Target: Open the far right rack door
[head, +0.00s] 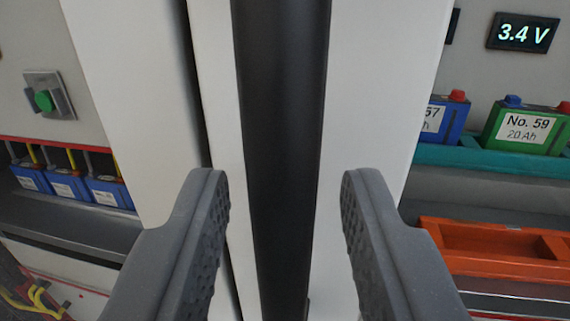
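A long black vertical bar (283,130), which looks like a rack door handle, runs from top to bottom of the head view in front of a white panel (375,90). My gripper (283,215) is open, with one dark grey finger on each side of the bar. Gaps show between both fingers and the bar, so it is not gripped. A dark narrow seam runs just left of the bar between two white panels. The ends of the bar are out of view, and I cannot tell how far the fingertips reach past it in depth.
At right, a blue battery (449,115) and a green battery (525,128) stand on a teal shelf below a 3.4 V display (522,33), with an orange tray (495,248) lower down.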

